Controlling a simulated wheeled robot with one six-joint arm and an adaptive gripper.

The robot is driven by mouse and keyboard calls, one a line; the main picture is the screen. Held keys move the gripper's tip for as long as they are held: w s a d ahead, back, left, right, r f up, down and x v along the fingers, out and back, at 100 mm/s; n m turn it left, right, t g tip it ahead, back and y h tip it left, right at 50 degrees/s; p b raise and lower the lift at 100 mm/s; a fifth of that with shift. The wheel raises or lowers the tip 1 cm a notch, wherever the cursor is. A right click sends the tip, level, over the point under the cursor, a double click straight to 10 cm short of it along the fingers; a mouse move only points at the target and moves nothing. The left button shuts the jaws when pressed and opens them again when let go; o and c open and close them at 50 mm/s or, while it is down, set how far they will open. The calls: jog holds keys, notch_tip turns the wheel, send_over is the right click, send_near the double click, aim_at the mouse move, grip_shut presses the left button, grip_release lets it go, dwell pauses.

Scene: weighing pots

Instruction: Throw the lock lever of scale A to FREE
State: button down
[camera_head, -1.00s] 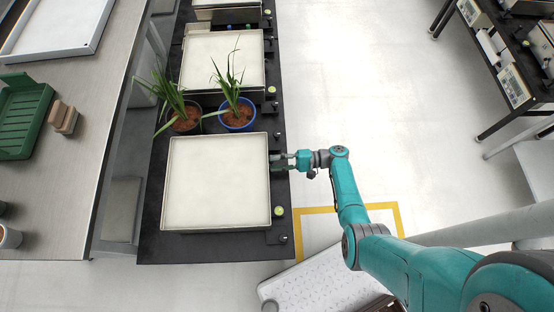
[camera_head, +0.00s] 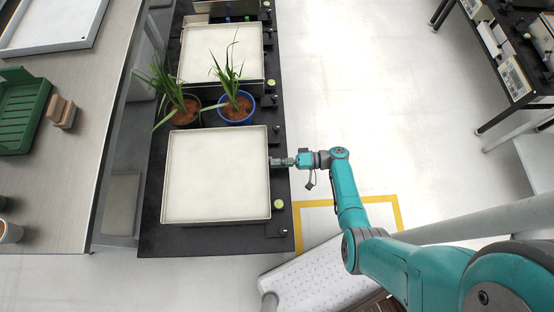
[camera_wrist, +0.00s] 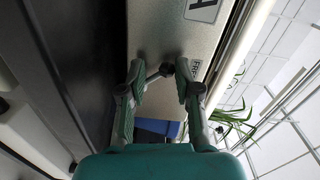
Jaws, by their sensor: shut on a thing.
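Scale A has a wide pale pan (camera_head: 216,176) and stands at the near end of the dark bench in the head view. In the wrist view its front panel (camera_wrist: 165,30) bears a plate with the letter A (camera_wrist: 202,8) and a partly hidden label starting "FR" (camera_wrist: 195,68). The lock lever (camera_wrist: 165,70), a short rod with a dark knob, shows between my fingertips. My gripper (camera_head: 284,161) is at the scale's right side, and its fingers also show in the wrist view (camera_wrist: 160,83), shut on the lever. The lever is too small to make out in the head view.
Two potted plants, one in a blue pot (camera_head: 237,110) and one in a dark pot (camera_head: 184,112), stand behind scale A's pan. Another scale (camera_head: 222,55) is beyond them. Clear floor (camera_head: 370,110) lies right of the bench.

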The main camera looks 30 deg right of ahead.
jog(key=shift+w+d+r+n, duration=0.1)
jog(key=shift+w+d+n, duration=0.1)
jog(key=shift+n, duration=0.1)
jog(key=c, duration=0.8)
grip_release()
jog(key=shift+a, duration=0.1)
jog(key=shift+s, duration=0.1)
jog(key=v, duration=1.2)
